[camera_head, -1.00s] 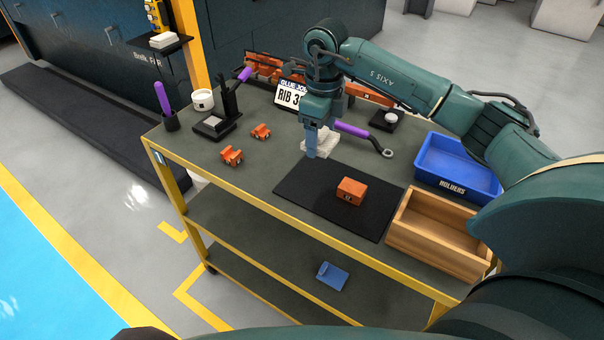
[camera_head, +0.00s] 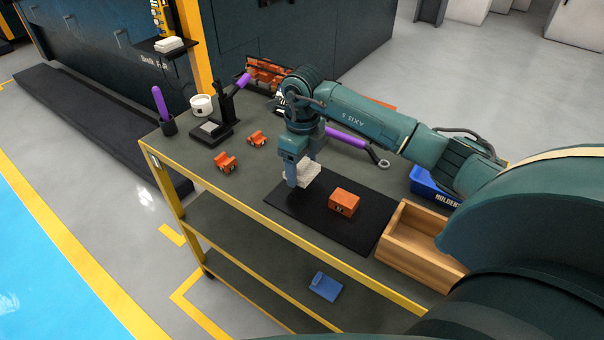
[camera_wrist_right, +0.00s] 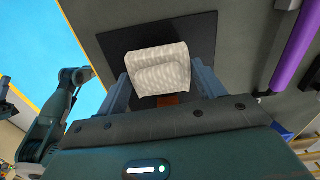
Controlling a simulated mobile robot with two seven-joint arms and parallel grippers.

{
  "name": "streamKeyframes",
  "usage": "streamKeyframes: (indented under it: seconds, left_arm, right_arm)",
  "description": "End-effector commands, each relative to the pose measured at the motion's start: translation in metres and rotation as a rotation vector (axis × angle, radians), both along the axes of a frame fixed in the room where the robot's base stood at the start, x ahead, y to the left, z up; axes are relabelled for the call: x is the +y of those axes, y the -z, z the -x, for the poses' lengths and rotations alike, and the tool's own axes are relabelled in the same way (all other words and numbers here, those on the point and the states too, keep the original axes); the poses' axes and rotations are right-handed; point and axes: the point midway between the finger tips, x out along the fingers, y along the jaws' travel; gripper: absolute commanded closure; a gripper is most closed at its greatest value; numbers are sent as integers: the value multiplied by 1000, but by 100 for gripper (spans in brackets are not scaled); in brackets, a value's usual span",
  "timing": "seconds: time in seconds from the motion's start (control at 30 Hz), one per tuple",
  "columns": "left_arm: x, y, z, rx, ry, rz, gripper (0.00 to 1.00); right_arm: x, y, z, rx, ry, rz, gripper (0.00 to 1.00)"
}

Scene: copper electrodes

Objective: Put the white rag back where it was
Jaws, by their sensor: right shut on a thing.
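The white rag (camera_head: 301,174) is a folded, textured cloth. My right gripper (camera_head: 297,180) is shut on it, and one finger hides part of it in the head view. In the right wrist view the rag (camera_wrist_right: 158,70) sits between the two fingers of the right gripper (camera_wrist_right: 163,88), over the black mat (camera_wrist_right: 190,32). In the head view it appears over the far left part of the mat (camera_head: 325,218); its exact height is unclear. No gripper of my left arm can be made out.
An orange block (camera_head: 344,201) lies on the mat, right of the rag. A wooden box (camera_head: 418,243) and a blue bin (camera_head: 428,186) stand to the right. A purple-handled tool (camera_head: 346,138) lies behind. Small orange parts (camera_head: 226,162) and a black stand (camera_head: 222,122) are left.

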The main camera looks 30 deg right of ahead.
Motion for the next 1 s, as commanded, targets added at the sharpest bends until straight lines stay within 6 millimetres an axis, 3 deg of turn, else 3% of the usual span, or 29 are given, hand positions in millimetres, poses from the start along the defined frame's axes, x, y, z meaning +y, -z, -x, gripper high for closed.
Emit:
streamKeyframes:
  seconds: [0.23, 0.63, 0.67, 0.9, 1.0]
  left_arm:
    - [2, 2, 2, 13, -4, -6, 64]
    - [2, 6, 1, 13, -8, -4, 64]
    - [2, 4, 1, 11, -8, -3, 64]
    - [1, 0, -1, 2, -8, 0, 64]
    - [1, -1, -1, 1, -8, 1, 64]
  right_arm:
    - [0, 32, 1, 4, 0, -1, 50]
    - [0, 40, 0, 0, -1, 1, 50]
    - [0, 38, 0, 0, -1, 0, 30]
    - [0, 38, 0, 1, 0, 0, 10]
    - [0, 38, 0, 1, -1, 0, 10]
